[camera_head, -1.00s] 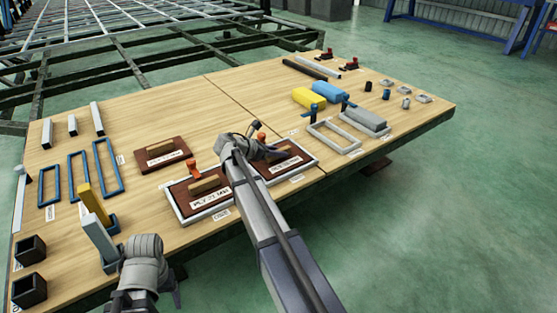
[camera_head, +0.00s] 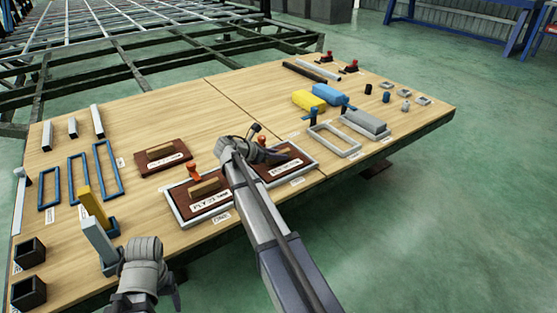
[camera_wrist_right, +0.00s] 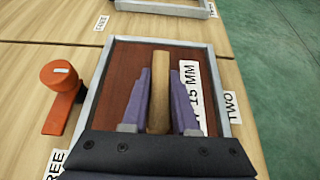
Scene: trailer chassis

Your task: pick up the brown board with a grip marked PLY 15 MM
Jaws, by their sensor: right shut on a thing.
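The brown board marked 15 MM (camera_wrist_right: 126,78) lies inside a light grey frame labelled TWO in the right wrist view; part of its label is hidden by a finger. The board also shows in the head view (camera_head: 291,163), partly behind my right gripper. The board's light wooden grip (camera_wrist_right: 159,90) stands between the purple fingers of my right gripper (camera_wrist_right: 160,95), which is shut on it. In the head view my right gripper (camera_head: 268,155) is over this board. My left gripper (camera_head: 170,290) is low at the left, in front of the table edge, its jaws unclear.
A second brown board with a grip (camera_head: 195,201) lies in the neighbouring grey frame, and a third (camera_head: 150,164) lies behind it. An orange-topped clamp (camera_wrist_right: 60,80) stands left of the held board's frame. An empty grey frame (camera_head: 352,150) and a grey block (camera_head: 366,125) are to the right.

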